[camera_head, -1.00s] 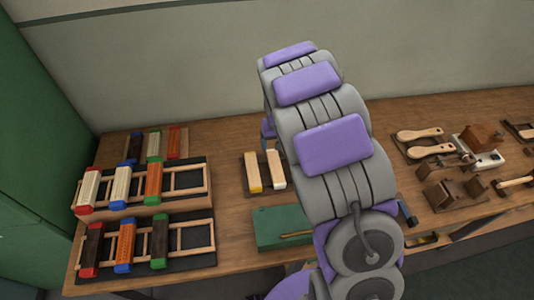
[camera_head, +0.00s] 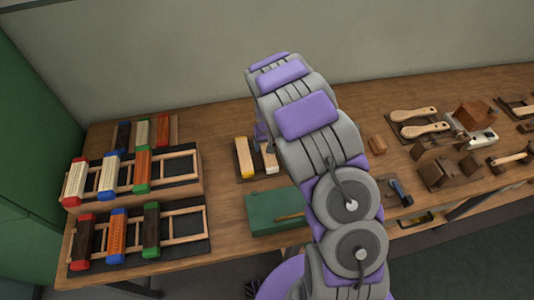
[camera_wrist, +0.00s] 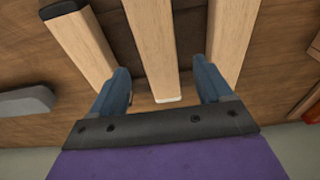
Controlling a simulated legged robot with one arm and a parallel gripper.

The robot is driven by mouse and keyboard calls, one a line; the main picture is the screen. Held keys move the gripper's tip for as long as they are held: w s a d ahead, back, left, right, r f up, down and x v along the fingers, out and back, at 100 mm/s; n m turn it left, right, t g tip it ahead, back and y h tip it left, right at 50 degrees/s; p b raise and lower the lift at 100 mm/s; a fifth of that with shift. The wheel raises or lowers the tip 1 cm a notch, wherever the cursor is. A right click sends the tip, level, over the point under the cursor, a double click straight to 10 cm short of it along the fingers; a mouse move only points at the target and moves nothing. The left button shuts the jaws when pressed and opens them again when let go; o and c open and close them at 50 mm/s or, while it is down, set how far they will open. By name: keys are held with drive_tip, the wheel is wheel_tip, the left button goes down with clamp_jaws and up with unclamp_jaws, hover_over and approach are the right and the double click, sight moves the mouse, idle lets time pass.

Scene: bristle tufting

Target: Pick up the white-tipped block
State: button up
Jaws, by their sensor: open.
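The white-tipped block (camera_wrist: 152,45) is a pale wooden bar in the middle of the wrist view, with its white end towards me. In the head view its white end (camera_head: 272,170) shows beside my arm, and the rest is partly covered. My gripper (camera_wrist: 161,68) is open, with one blue finger on each side of the block near its white end. I cannot tell whether the fingers touch it. In the head view my gripper (camera_head: 262,138) is largely hidden by my own arm.
A dark-tipped wooden bar (camera_wrist: 82,42) lies left of the block and another bar (camera_wrist: 234,35) right of it, both close to the fingers. A yellow-tipped block (camera_head: 244,157) shows in the head view. A green box (camera_head: 270,214) stands in front. Racks with coloured blocks are at left.

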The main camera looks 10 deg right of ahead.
drive_tip(key=f, duration=0.1)
drive_tip(key=f+b, duration=0.1)
drive_tip(key=f, duration=0.2)
drive_tip(key=shift+w+d, duration=0.25)
drive_tip(key=shift+w+a+f, duration=0.1)
drive_tip(key=shift+a+f, duration=0.1)
drive_tip(key=shift+f, duration=0.2)
drive_tip(key=shift+a+r, duration=0.1)
drive_tip(key=shift+a, duration=0.1)
drive_tip(key=shift+d, duration=0.25)
drive_tip(key=c, duration=1.2)
drive_tip(key=shift+o, duration=0.2)
drive_tip(key=shift+a, duration=0.1)
